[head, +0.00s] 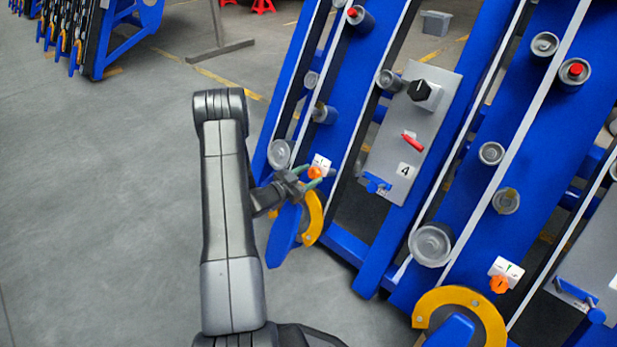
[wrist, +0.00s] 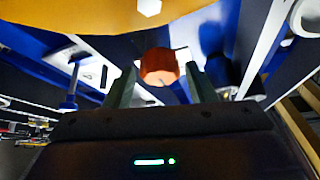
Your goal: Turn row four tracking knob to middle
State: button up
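An orange knob (head: 315,173) sits on a small white plate (head: 321,161) on the blue row frame, left of the grey panel marked 4 (head: 405,170). My gripper (head: 306,178) is at this knob, its two greenish fingers on either side of it. In the wrist view the knob (wrist: 159,66) shows between the spread fingertips, with a gap visible on each side. My gripper is open there. The plate's marks are too small to read, so the knob's setting cannot be told. A second orange knob (head: 499,285) sits on another white plate at lower right.
The grey panel also carries a black knob (head: 420,90), a red lever (head: 412,141) and a blue latch (head: 377,184). A yellow curved part (head: 312,219) lies just below my gripper. Blue frames with rollers fill the right.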

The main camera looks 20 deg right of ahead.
jog(key=shift+o, duration=0.3)
jog(key=shift+a, duration=0.1)
jog(key=p+v, duration=0.3)
jog(key=v, duration=1)
jog(key=shift+a+p, duration=0.3)
jog(key=shift+p, duration=0.05)
jog(key=shift+s+d, duration=0.1)
jog(key=b+x, duration=0.4)
jog(key=x, duration=1)
jog(key=shift+f, duration=0.1)
jog(key=shift+s+r+n+t+p, duration=0.1)
jog(key=shift+r+n+t+p, duration=0.15)
jog(key=shift+n+p, duration=0.4)
jog(key=shift+f+n+t, duration=0.15)
jog(key=shift+n+t, duration=0.2)
jog(key=shift+n, duration=0.1)
jog(key=shift+f, duration=0.1)
